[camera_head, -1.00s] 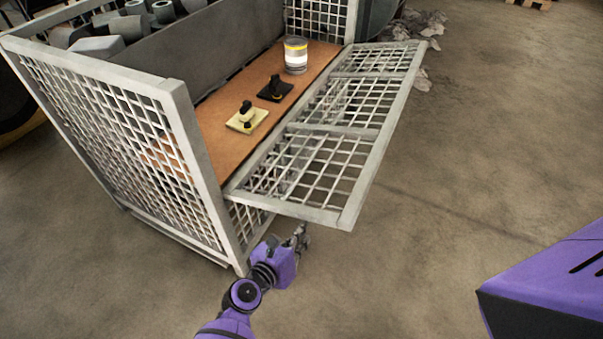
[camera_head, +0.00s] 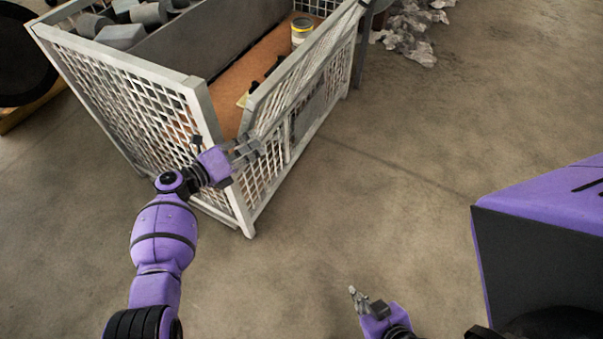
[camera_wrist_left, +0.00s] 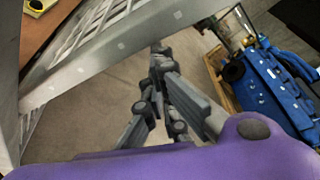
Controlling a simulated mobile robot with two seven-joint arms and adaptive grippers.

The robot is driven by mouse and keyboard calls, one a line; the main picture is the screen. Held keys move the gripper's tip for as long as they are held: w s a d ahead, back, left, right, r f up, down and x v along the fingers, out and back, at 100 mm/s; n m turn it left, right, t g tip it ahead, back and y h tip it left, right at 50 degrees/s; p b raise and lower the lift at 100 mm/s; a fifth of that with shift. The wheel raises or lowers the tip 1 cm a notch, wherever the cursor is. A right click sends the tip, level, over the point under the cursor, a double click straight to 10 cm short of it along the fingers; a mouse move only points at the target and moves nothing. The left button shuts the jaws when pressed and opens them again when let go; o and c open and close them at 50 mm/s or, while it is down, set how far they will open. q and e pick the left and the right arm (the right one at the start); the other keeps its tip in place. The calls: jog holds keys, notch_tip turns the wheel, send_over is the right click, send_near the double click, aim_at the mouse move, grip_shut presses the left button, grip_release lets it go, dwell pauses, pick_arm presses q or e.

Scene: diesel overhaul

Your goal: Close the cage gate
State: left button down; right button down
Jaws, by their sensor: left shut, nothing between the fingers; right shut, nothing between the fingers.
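The grey mesh cage (camera_head: 130,105) stands at the upper left. Its front gate (camera_head: 305,85) is swung up, nearly upright but with its top edge leaning outward, so a gap shows between it and the side panel's post. My left gripper (camera_head: 255,150) is shut and empty at the outer face of the gate, near its left end. In the left wrist view the left gripper (camera_wrist_left: 158,60) lies beside the gate's grey frame (camera_wrist_left: 105,55); contact is hard to tell. My right gripper (camera_head: 354,292) is shut and empty, low over open floor, away from the cage.
Inside the cage, a can (camera_head: 301,30) and partly hidden small parts stand on the brown board (camera_head: 226,105). Grey blocks (camera_head: 120,36) fill the rear bin. Crumpled rags (camera_head: 415,35) lie on the floor behind. A blue machine (camera_wrist_left: 270,85) shows in the wrist view. The floor in front is clear.

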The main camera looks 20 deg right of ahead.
pick_arm(q)
jog(key=w+a+r, duration=0.2)
jog(key=w+a, duration=0.2)
jog(key=w, duration=0.1)
jog(key=shift+w+a+r, duration=0.15)
jog(key=shift+w+r, duration=0.1)
jog(key=shift+r, duration=0.05)
jog(key=shift+a, duration=0.1)
dwell(0.3)
